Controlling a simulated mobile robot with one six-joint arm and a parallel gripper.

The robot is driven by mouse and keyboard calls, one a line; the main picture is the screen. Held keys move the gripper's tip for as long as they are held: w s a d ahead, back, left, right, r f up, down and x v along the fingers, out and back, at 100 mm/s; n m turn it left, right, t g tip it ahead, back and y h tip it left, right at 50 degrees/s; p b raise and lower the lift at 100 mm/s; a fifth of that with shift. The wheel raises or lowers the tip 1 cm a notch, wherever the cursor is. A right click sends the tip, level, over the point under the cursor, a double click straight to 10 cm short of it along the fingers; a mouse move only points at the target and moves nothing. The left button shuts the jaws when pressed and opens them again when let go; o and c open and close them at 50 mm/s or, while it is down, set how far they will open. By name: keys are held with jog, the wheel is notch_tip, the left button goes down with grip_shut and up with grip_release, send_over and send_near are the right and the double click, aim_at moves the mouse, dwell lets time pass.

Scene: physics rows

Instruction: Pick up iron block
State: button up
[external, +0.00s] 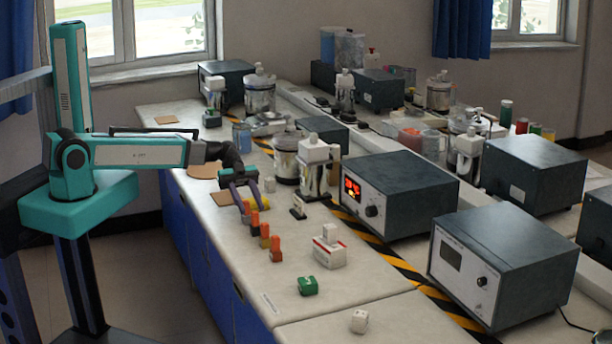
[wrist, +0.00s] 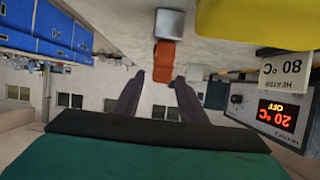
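My gripper (external: 251,212) points down over the near-left edge of the bench, with its two dark fingers apart. In the wrist view, which is upside down, a grey block (wrist: 169,22) sits against an orange piece (wrist: 163,61). The orange piece shows just beyond and between the spread fingertips (wrist: 159,78). I see no grip on it. In the external view, a short row of small orange blocks, one (external: 265,236) and the nearest (external: 276,250), runs toward the camera from my fingers. I cannot tell which block is iron.
A yellow thing (wrist: 255,22) is close in the wrist view. A white box with red trim (external: 329,254), a green block (external: 307,286) and a white die-like block (external: 359,321) lie nearer the camera. A heater (external: 394,193) and metal pots stand right of and behind my gripper.

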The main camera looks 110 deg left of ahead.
aim_at(255, 212)
jog(key=shift+w, duration=0.1)
jog(key=shift+w+d+f+p, duration=0.1)
jog(key=shift+w+d+p, duration=0.45)
jog(key=shift+d+p, duration=0.2)
jog(key=shift+p+x, duration=0.7)
jog(key=shift+x, duration=0.95)
jog(key=shift+f, duration=0.15)
grip_shut()
